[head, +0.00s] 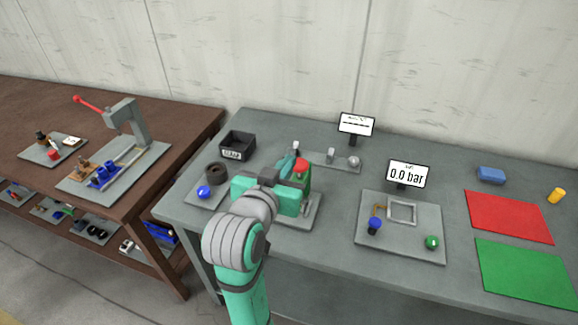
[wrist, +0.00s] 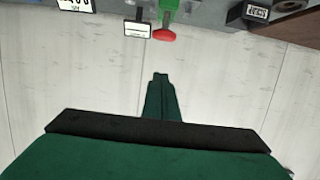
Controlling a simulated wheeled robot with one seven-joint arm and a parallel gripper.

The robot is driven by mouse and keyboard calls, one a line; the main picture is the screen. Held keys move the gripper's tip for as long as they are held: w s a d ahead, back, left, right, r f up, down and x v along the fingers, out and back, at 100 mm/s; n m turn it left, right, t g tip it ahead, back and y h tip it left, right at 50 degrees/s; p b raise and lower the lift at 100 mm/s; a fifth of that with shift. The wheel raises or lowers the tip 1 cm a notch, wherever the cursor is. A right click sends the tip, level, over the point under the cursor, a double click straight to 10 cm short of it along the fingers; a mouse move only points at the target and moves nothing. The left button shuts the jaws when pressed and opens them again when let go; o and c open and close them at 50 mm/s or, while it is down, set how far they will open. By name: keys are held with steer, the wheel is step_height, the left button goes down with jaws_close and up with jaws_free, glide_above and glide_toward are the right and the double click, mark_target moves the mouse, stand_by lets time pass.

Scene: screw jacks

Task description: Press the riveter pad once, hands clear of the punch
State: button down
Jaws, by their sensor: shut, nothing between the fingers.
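The red pad (head: 301,166) shows just behind and right of my gripper in the head view. I take it for the riveter pad. In the wrist view, which is upside down, the red pad (wrist: 164,35) sits on a green body (wrist: 168,10) near the top edge. My gripper (head: 286,163) is over the near middle of the grey bench, and its hand hides most of the riveter and its punch. In the wrist view my gripper's fingers (wrist: 160,76) are together and empty. A gap shows between them and the pad there.
Left of my gripper are a black bin (head: 237,145), a dark ring (head: 216,173) and a blue knob (head: 204,192). A small sign (head: 356,124) stands behind. Right is a plate with a "0.0 bar" display (head: 406,174), then red (head: 510,216) and green (head: 525,270) mats.

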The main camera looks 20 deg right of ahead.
glide_above(297, 170)
step_height(297, 170, down, 2)
steer(key=shift+f, duration=0.1)
step_height(297, 170, down, 4)
steer(key=shift+s+a+r, duration=0.1)
steer(key=shift+a, duration=0.05)
stand_by(0.3)
